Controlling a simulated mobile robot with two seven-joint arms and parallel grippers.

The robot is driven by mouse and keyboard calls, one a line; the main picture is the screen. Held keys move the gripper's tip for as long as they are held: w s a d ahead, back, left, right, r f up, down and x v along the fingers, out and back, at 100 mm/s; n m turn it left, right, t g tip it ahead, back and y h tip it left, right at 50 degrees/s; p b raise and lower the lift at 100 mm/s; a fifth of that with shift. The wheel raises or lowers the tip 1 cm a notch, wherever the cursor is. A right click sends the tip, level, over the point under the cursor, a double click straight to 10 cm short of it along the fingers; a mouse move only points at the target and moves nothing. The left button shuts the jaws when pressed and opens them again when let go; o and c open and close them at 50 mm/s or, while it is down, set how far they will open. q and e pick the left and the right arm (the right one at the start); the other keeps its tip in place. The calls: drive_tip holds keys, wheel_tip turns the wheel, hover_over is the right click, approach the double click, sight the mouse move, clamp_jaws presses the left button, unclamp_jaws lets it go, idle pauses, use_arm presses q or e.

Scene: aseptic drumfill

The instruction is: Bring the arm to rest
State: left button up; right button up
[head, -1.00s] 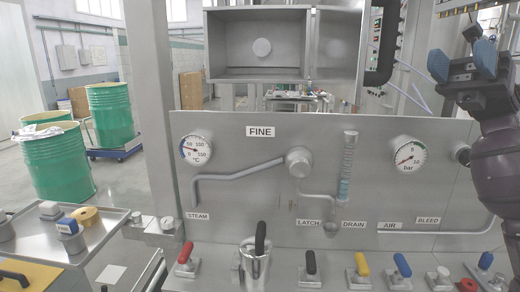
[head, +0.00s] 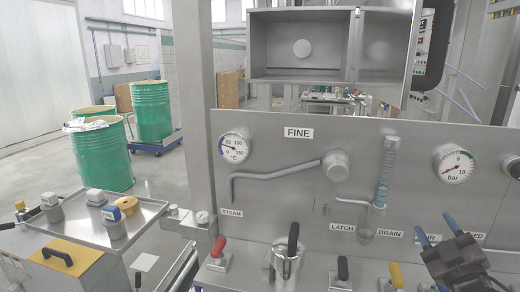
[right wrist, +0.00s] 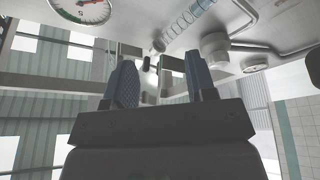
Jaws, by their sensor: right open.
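My right gripper (head: 437,232) is at the lower right of the head view, in front of the steel panel (head: 290,190). Its two blue fingers stand apart and point up, with nothing between them. It covers part of the labels at the panel's lower right. The right wrist view shows the same open fingers (right wrist: 161,80), with the panel's pipes and a gauge (right wrist: 82,10) beyond them. My left gripper is not in view.
Along the panel's foot stand a red-handled valve (head: 217,250), a black-handled metal vessel (head: 288,255) and a yellow-handled valve (head: 396,275). A steel tray (head: 75,222) with small parts is at left.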

drive_tip(key=s+f+m+g+h, duration=0.2)
drive_tip(key=s+f+m+g, duration=0.35)
drive_tip(key=f, duration=0.65)
drive_tip(key=s+a+f+m+g, duration=0.1)
drive_tip(key=s+a+f+g, duration=0.3)
drive_tip(key=s, duration=0.4)
drive_tip(key=s+a+f+m+g+y, duration=0.1)
drive_tip(key=s+f+g, duration=0.45)
drive_tip(key=s, duration=0.25)
drive_tip(key=s+a+f+m+g, duration=0.1)
drive_tip(key=s+a+f+g, duration=0.3)
drive_tip(key=s, duration=0.5)
drive_tip(key=w+d+f+t, duration=0.1)
drive_tip(key=w+f+t, duration=0.6)
drive_tip(key=f, duration=0.4)
drive_tip(key=shift+w+n+t+y, duration=0.15)
drive_tip(key=shift+n+t+y, duration=0.25)
drive_tip(key=shift+t, duration=0.5)
